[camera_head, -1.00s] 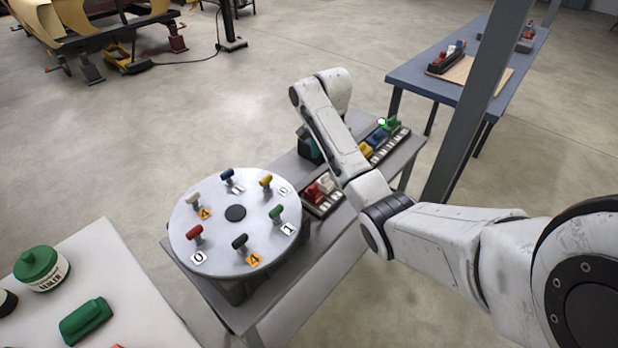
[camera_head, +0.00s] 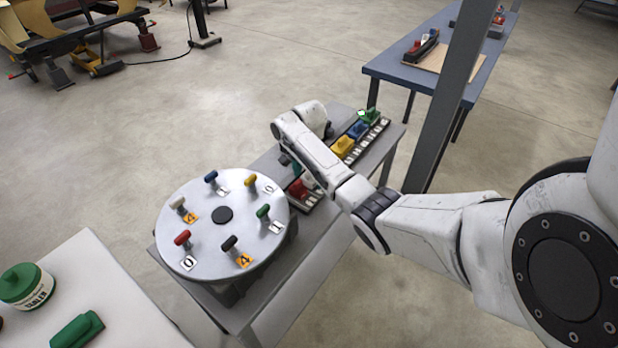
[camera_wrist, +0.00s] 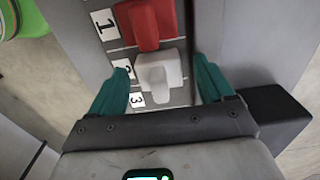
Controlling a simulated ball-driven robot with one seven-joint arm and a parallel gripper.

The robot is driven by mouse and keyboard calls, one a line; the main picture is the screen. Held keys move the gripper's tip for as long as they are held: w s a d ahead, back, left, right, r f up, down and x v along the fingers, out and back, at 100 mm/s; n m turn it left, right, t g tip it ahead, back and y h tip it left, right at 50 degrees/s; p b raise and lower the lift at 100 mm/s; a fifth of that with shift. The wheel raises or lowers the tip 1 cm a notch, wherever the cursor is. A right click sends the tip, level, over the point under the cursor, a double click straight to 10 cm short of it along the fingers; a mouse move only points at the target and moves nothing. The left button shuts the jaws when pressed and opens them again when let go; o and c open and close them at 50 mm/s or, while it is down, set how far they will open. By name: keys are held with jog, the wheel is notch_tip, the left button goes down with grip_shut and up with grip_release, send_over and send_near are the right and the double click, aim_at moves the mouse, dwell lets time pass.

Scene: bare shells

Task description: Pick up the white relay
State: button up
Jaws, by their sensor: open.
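The white relay (camera_wrist: 160,74) sits upright in a numbered strip, beside the label 2, in the wrist view. My gripper (camera_wrist: 162,82) is open, with its teal fingers on either side of the white relay and apart from it in the picture. The relay's lower part is hidden in the strip. The red relay (camera_wrist: 147,22) stands right beside it, by the label 1; it also shows in the head view (camera_head: 297,190). In the head view my arm hides the white relay in the strip and most of my gripper.
A round grey turntable (camera_head: 222,262) with several coloured knobs stands left of the strip. Yellow (camera_head: 343,146), blue (camera_head: 358,130) and green (camera_head: 371,115) relays stand further along the strip. A grey post (camera_head: 446,110) rises right of the bench. A white table (camera_head: 95,275) is at lower left.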

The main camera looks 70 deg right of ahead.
jog(key=shift+f, duration=0.35)
jog(key=shift+c, duration=0.2)
jog(key=c, duration=1.1)
jog(key=shift+c, duration=0.2)
jog(key=shift+r, duration=0.15)
